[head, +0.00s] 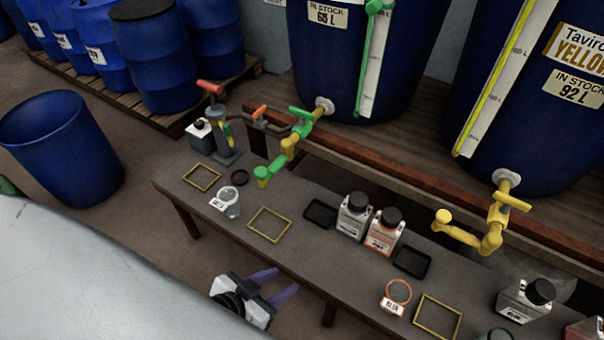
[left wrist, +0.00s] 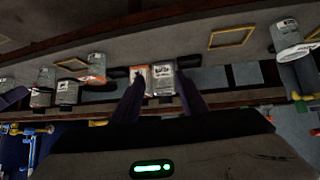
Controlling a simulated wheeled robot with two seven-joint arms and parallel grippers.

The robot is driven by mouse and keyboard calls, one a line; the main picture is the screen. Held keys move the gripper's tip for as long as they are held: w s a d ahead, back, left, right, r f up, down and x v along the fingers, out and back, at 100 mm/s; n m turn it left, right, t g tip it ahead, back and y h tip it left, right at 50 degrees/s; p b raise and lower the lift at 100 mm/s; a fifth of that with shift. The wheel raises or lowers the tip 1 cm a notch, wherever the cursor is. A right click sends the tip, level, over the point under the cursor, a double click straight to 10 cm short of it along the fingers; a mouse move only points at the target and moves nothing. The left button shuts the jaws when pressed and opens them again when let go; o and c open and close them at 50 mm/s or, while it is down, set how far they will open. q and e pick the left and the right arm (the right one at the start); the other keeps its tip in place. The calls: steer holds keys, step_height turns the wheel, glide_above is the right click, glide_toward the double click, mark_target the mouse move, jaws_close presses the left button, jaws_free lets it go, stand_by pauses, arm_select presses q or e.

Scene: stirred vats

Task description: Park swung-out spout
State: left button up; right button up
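A green and yellow spout (head: 284,157) hangs from the tap with a green handle (head: 301,113) on the left vat (head: 352,70). It reaches left and forward, its green end over the bench. A yellow spout (head: 484,240) hangs below the tap with a yellow handle (head: 512,201) on the right vat (head: 545,125). Its arm reaches left over the bench, ending in a round tip. My left gripper (head: 281,283) is open and empty at the bench's front edge, apart from both spouts. Its two purple fingers also show in the left wrist view (left wrist: 160,97). My right gripper is not seen.
The bench (head: 335,245) carries several bottles, including a red-labelled one (head: 384,236), black trays (head: 320,213), yellow frames (head: 269,225) and a jar (head: 230,200). A red-handled pump (head: 222,140) stands at its left end. A wooden rail (head: 370,160) runs behind. Blue drums (head: 150,55) stand at left.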

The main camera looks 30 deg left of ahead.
arm_select(q)
steer(key=w+a+f+t+b, duration=0.2)
steer(key=w+a+t+b, duration=0.2)
steer(key=w+a+b, duration=0.55)
steer(key=m+t+y+b, duration=0.1)
steer(key=t+b, duration=0.3)
steer(key=b, duration=0.6)
glide_toward(274, 169)
steer(key=w+f, duration=0.2)
steer(key=w, duration=0.4)
steer(key=w+b, duration=0.1)
steer(key=w, duration=0.4)
steer(key=shift+r, duration=0.2)
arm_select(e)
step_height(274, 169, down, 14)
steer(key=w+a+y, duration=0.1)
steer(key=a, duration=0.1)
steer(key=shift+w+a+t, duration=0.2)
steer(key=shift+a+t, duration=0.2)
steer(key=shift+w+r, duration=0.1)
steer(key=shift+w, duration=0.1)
